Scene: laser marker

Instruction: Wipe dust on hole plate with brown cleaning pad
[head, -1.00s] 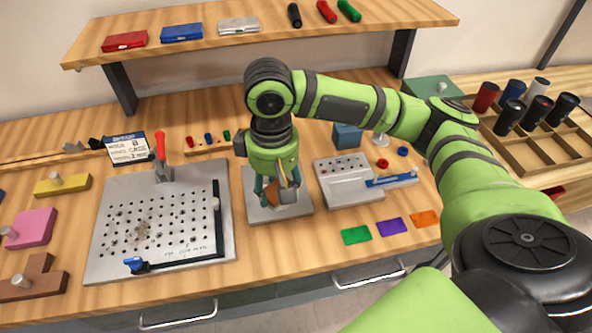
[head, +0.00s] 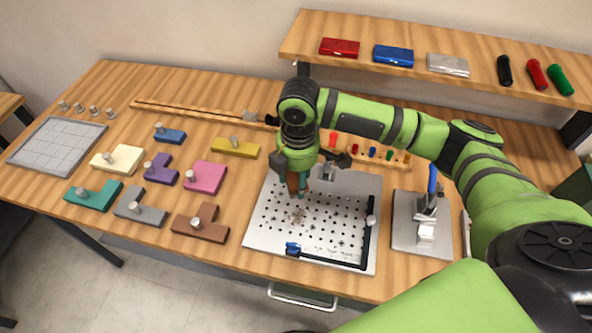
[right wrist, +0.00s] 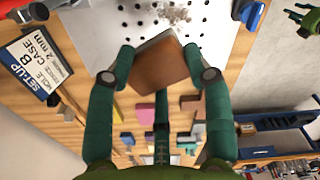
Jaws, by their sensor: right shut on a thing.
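The brown cleaning pad (right wrist: 158,66) is held between the two fingers of my right gripper (right wrist: 157,68) in the right wrist view. In the head view the right gripper (head: 295,190) is over the upper left part of the hole plate (head: 262,233), with the pad (head: 293,183) partly hidden between its fingers. A patch of dust (head: 298,215) lies on the plate just in front of the gripper; it also shows in the right wrist view (right wrist: 176,14). Contact between pad and plate cannot be told. My left gripper is not seen.
A black bar with a blue handle (head: 293,248) lies along the plate's front and right edges. A clamp (head: 325,170) stands at its back. Coloured blocks, including a brown one (head: 200,225), lie left. A fixture with a blue lever (head: 432,180) stands right.

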